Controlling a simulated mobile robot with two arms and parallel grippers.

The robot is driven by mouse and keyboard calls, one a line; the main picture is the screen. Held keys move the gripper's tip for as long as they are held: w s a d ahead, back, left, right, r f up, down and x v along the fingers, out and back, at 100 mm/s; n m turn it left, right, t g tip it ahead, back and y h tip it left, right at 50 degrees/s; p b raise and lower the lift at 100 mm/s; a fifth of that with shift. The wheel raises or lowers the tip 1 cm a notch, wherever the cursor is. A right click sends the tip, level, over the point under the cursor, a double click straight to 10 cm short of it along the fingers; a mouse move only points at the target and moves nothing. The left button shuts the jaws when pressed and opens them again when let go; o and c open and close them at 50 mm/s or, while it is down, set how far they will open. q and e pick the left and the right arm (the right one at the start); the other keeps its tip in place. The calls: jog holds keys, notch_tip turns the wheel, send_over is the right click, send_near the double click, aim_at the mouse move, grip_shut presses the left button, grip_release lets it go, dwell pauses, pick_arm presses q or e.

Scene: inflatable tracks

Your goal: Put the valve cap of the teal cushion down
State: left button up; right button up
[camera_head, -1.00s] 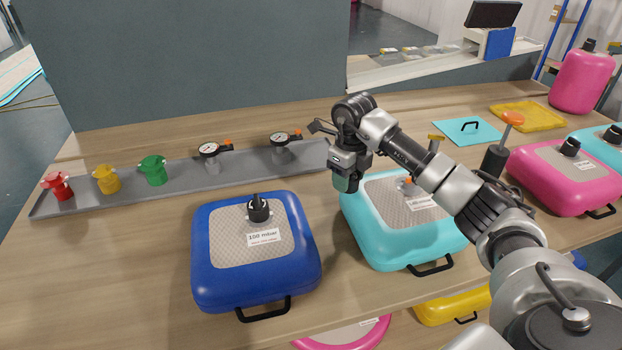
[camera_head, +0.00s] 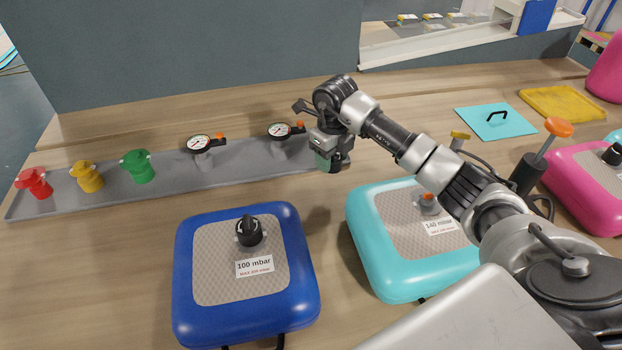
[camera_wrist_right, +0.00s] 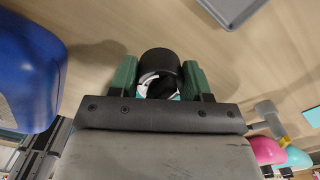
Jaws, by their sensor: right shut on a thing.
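The teal cushion (camera_head: 372,240) lies on the table with a 140 mbar label. Its valve (camera_head: 428,204) shows orange at the top and has no black cap on it. My right gripper (camera_head: 328,160) is behind the cushion's far left corner, near the right end of the grey tray. It is shut on the black valve cap (camera_wrist_right: 160,64), which sits between the green fingers in the right wrist view. In the head view the cap is a dark shape (camera_head: 341,165) at the fingertips. Bare tabletop lies beneath it; I cannot tell whether the cap touches it. My left gripper is not in view.
A blue cushion (camera_head: 190,290) with its cap on stands to the left. The grey tray (camera_head: 240,172) holds red, yellow and green fittings and two gauges. A pink cushion (camera_head: 585,190) and a hand pump (camera_head: 527,174) are at the right. Tabletop between the cushions is clear.

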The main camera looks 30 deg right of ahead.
send_over(311, 192)
jog(key=f, duration=0.1)
jog(key=f+p, duration=0.1)
jog(key=f, duration=0.1)
jog(key=shift+d, duration=0.2)
jog(key=shift+a+f, duration=0.3)
jog(key=shift+a, duration=0.05)
notch_tip(311, 192, down, 3)
jog(key=shift+s+f+p, duration=0.1)
jog(key=shift+p, duration=0.4)
jog(key=shift+f, duration=0.4)
jog(key=o, duration=0.9)
jog(key=shift+d, duration=0.1)
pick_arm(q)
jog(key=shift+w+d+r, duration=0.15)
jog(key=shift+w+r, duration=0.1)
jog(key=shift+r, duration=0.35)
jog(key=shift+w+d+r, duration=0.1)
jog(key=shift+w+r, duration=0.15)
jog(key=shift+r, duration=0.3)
